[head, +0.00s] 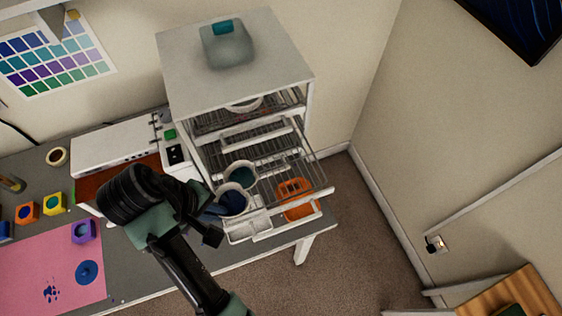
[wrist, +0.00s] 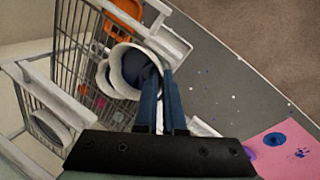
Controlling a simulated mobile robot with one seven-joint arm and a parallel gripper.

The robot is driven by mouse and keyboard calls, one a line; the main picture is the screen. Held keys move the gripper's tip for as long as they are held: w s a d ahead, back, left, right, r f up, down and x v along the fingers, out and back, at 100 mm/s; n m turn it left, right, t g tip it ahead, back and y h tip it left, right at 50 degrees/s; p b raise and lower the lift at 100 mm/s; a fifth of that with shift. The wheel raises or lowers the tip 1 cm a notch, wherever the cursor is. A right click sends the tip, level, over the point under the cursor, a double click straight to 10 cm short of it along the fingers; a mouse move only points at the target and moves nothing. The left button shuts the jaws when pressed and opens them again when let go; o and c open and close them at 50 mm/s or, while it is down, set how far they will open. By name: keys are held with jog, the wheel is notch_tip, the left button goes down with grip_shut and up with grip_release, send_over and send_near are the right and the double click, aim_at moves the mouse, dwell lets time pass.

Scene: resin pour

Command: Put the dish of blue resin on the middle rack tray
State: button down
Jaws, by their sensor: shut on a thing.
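A white dish of blue resin (head: 234,203) is at the front left of a pulled-out wire rack tray (head: 275,176) of the white cabinet. My gripper (head: 219,207) is shut on its side wall. In the wrist view the blue fingers (wrist: 161,82) pinch the rim of the dish (wrist: 127,72), which looks tilted there. I cannot tell whether the dish touches the tray. A second white dish with teal content (head: 240,174) stands just behind it. An orange basket-like dish (head: 297,200) is at the right of the tray. My wrist hides part of the tray's left side.
The white cabinet (head: 230,75) holds further racks above, one with a white dish (head: 244,104). A grey bench (head: 150,277) bears a pink mat (head: 50,270), small coloured blocks (head: 54,202) and a white machine (head: 115,142). Carpet floor is open to the right.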

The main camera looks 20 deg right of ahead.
jog(key=w+d+p, duration=0.1)
jog(key=w+d, duration=0.1)
jog(key=d, duration=0.3)
jog(key=w+d+p, duration=0.1)
jog(key=w+d, duration=0.1)
jog(key=d, duration=0.2)
jog(key=w+d+p, duration=0.1)
jog(key=w+d, duration=0.1)
jog(key=d, duration=0.3)
jog(key=shift+w+d+r, duration=0.15)
jog(key=shift+w+d, duration=0.15)
jog(key=shift+w, duration=0.05)
jog(key=shift+w+d, duration=0.1)
jog(key=shift+d, duration=0.1)
jog(key=shift+d+f+p, duration=0.1)
jog(key=shift+f+p, duration=0.2)
jog(key=shift+f, duration=0.05)
jog(key=shift+f+p, duration=0.55)
jog(key=shift+f, duration=1)
jog(key=shift+f, duration=0.1)
jog(key=c, duration=1)
grip_release()
jog(key=b+v, duration=0.1)
jog(key=v, duration=1.1)
